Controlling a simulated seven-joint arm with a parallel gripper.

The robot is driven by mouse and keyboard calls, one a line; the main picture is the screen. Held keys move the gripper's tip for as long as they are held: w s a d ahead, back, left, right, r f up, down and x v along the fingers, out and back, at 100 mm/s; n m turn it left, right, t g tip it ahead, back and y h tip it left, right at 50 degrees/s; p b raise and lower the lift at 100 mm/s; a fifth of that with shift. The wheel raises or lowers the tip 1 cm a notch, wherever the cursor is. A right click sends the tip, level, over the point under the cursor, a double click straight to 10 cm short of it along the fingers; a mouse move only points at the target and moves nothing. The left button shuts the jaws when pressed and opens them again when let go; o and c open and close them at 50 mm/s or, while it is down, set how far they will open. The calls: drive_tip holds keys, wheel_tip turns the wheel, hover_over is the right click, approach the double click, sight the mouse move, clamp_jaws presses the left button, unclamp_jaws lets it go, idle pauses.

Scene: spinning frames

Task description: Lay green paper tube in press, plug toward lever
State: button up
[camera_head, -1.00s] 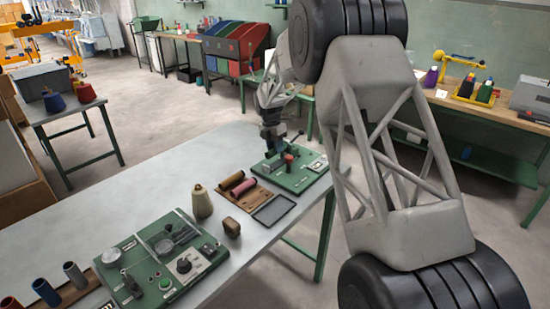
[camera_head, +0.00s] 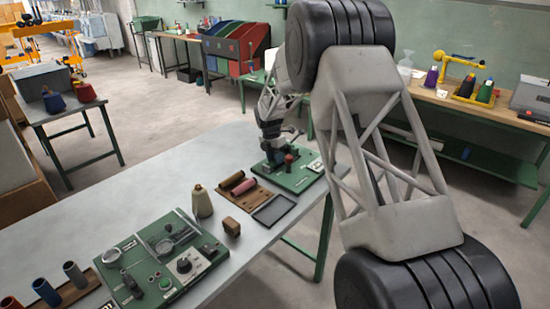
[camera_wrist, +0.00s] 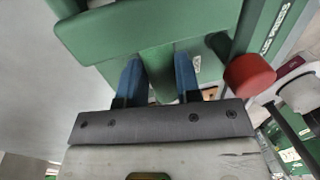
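The green press (camera_head: 292,178) sits at the far right end of the grey table, with a red knob on it; the knob shows large at the right in the wrist view (camera_wrist: 250,75). My gripper (camera_head: 276,150) is low over the press. In the wrist view its two blue fingers (camera_wrist: 160,75) are apart, pointing at green surfaces. A broad green bar (camera_wrist: 140,30) crosses just beyond the fingertips. Green also fills the gap between them; I cannot tell whether this is the tube or part of the press. The green paper tube and its plug cannot be made out for certain.
A brown tray (camera_head: 256,201) holds a brown tube and a pink tube (camera_head: 244,187). A green instrument panel (camera_head: 150,270) and several upright tubes are at front left. The table's back left is clear.

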drive_tip(key=o, duration=0.4)
drive_tip(key=shift+r, duration=0.1)
wheel_tip(320, 180, up, 12)
drive_tip(key=w+a, duration=0.1)
drive_tip(key=shift+w+a, duration=0.25)
drive_tip(key=shift+w, duration=0.05)
idle(0.3)
idle(0.7)
